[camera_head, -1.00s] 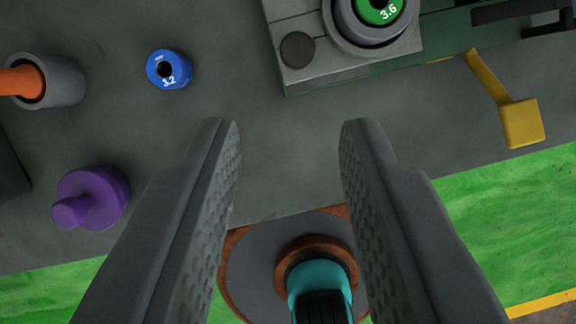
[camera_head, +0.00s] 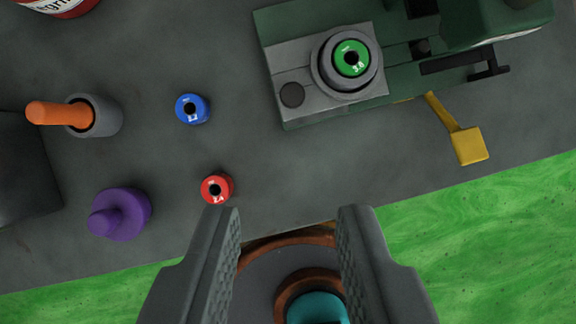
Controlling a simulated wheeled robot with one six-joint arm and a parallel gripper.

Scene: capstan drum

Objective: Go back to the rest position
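My gripper (camera_head: 288,212) is open, its two grey padded fingers apart with nothing between the tips. Below and between the fingers shows a brown-rimmed grey disc (camera_head: 262,275) with a brown ring and a teal part (camera_head: 318,308) in its middle; the fingers and the frame's lower edge hide some of it. The fingertips appear over the near edge of the dark grey worktop (camera_head: 400,170).
A green machine (camera_head: 400,35) with a green 3.6-like ring (camera_head: 350,58) and a yellow pedal (camera_head: 468,146) stands at top right. Blue (camera_head: 192,109) and red (camera_head: 217,188) rings, an orange-handled tool (camera_head: 58,113) in a grey cup, and a purple knobbed piece (camera_head: 122,213) lie left.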

